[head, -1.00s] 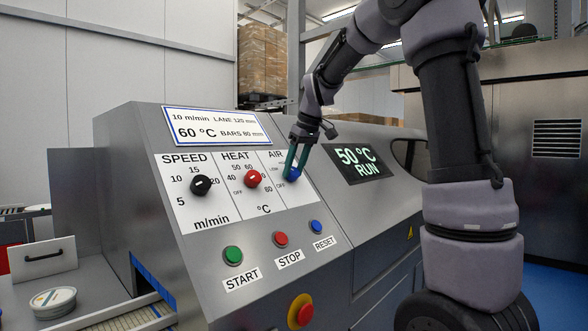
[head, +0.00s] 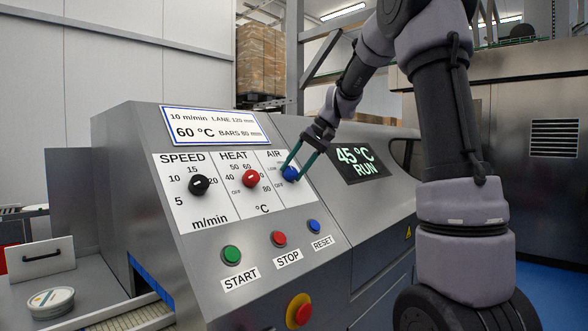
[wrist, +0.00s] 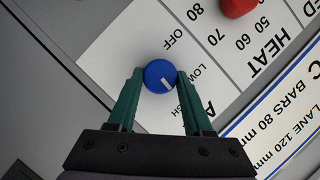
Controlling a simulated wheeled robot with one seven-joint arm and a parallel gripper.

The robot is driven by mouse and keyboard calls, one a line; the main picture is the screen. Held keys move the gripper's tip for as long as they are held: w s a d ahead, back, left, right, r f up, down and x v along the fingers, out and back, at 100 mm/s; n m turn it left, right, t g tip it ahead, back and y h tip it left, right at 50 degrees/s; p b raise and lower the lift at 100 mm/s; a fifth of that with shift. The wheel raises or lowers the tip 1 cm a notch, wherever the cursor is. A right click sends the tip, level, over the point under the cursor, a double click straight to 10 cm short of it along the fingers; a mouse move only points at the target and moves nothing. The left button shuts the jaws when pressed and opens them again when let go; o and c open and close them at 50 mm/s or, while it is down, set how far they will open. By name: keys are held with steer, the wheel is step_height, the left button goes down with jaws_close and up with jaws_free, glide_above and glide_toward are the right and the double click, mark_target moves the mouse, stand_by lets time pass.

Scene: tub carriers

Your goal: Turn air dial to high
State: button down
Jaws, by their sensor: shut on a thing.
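The blue air dial (head: 291,174) sits under the AIR label on the sloped panel. My gripper (head: 288,168) is shut on it, one green finger on each side. In the wrist view the blue dial (wrist: 158,72) is between the fingertips of my gripper (wrist: 158,80). Its white mark points down and right, toward a partly hidden label ending in "GH", and away from OFF and LOW. In the head view the fingers hide part of the AIR scale.
The red heat dial (head: 251,178) and black speed dial (head: 199,185) are to the left. Below are the green start (head: 231,255), red stop (head: 278,239) and blue reset (head: 313,226) buttons, plus a red emergency knob (head: 299,310). The display (head: 361,163) reads 45 °C RUN.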

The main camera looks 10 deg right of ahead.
steer(key=shift+m, duration=0.6)
steer(key=shift+c, duration=1.5)
jaws_free()
steer(key=shift+y, duration=0.3)
steer(key=v, duration=1.1)
steer(key=shift+s+f, duration=0.1)
steer(key=s+f+t+h, duration=0.2)
steer(key=s+f, duration=0.3)
steer(key=s, duration=0.7)
steer(key=s+a+f+m+t+h, duration=0.1)
steer(key=s+f, duration=0.4)
steer(key=s, duration=0.7)
steer(key=shift+s+a+m+t+h, duration=0.15)
steer(key=shift+s+m+t+h, duration=0.2)
steer(key=shift+t+h, duration=0.6)
